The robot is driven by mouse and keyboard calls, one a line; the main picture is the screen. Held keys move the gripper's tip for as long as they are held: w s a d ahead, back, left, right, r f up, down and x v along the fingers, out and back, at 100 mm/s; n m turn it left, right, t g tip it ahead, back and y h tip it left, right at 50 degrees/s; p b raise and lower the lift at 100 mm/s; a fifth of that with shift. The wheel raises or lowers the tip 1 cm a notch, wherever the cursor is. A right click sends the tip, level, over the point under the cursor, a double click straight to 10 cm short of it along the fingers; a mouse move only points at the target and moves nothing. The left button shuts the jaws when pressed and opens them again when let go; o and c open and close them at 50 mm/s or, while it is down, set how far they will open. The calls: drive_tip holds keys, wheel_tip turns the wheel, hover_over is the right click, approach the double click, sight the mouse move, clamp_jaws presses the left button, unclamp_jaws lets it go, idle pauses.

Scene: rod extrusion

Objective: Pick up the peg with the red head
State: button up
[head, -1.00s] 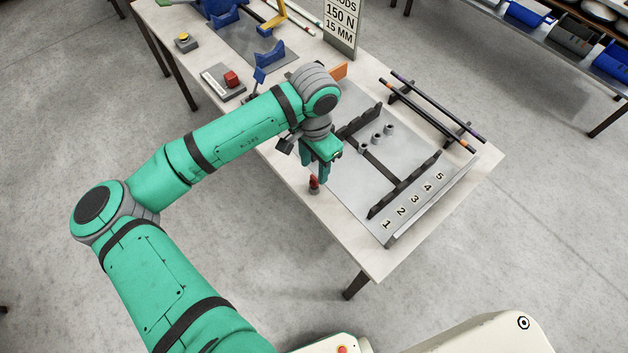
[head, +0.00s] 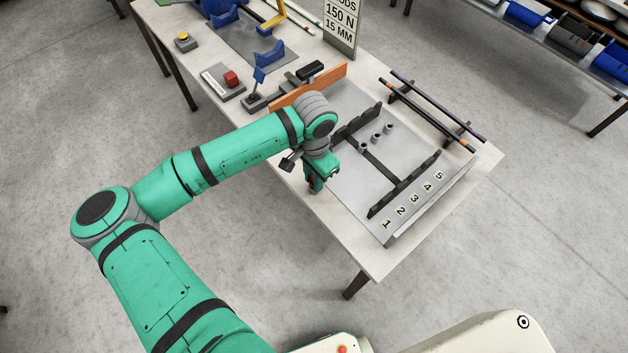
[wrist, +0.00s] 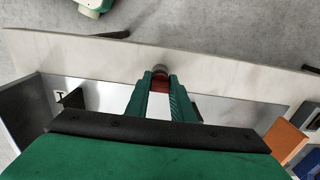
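The peg with the red head (wrist: 160,83) stands at the near edge of the table, beside the grey plate. In the wrist view its red part fills the gap between my fingertips, and a grey round base (wrist: 160,69) shows just beyond them. My gripper (head: 315,187) is low over the peg in the head view, pointing down, with a finger on each side of it. The fingers hide most of the peg there. I cannot tell whether they press on it or only stand around it.
The grey plate (head: 352,199) carries dark notched racks (head: 405,186), several small grey cylinders (head: 376,138) and numbered labels. An orange panel (head: 331,79) stands behind my gripper. Dark rods (head: 432,112) lie at the right. The bare table strip in front of the plate is clear.

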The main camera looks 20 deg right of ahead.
clamp_jaws()
drive_tip(key=shift+r, duration=0.1)
